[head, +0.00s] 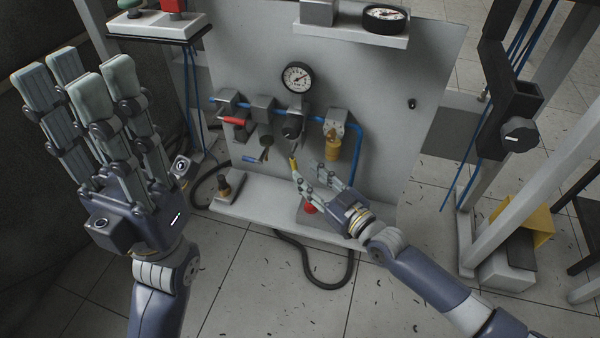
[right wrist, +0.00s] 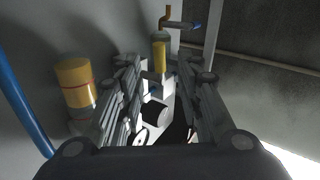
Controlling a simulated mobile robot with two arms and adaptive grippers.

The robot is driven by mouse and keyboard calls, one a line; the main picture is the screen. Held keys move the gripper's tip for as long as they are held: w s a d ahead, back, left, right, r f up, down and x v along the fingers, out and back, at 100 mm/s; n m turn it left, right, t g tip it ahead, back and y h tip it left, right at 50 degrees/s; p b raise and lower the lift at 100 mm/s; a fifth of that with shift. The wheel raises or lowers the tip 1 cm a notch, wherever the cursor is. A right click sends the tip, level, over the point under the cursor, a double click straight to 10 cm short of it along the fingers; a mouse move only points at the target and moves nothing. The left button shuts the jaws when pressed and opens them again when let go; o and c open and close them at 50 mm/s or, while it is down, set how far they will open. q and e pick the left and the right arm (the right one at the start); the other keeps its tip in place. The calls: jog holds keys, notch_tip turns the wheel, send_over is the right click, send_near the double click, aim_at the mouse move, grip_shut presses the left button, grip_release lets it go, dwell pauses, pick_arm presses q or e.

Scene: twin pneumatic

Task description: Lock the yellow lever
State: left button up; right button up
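The yellow lever (head: 293,163) hangs below a dark valve (head: 291,128) on the grey panel, under the round gauge. It points down in the head view. In the right wrist view the yellow lever (right wrist: 160,56) is straight ahead, around the gap between the fingertips. My right gripper (head: 310,172) is open, with its fingertips close to the lever; contact cannot be made out. In the right wrist view, my right gripper (right wrist: 161,78) shows its fingers spread on both sides. My left gripper (head: 78,80) is open and empty, raised at the left, away from the panel.
A red-handled valve (head: 234,121) and a blue-handled lever (head: 249,158) are left of the yellow lever. A yellow bowl (head: 333,149) and blue pipe (head: 356,150) are on its right. A red button (head: 310,208) sits below my right gripper. The gauge (head: 297,77) is above.

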aim_at(296, 165)
jog(key=shift+b+x, duration=0.5)
jog(key=shift+x, duration=1.55)
grip_shut()
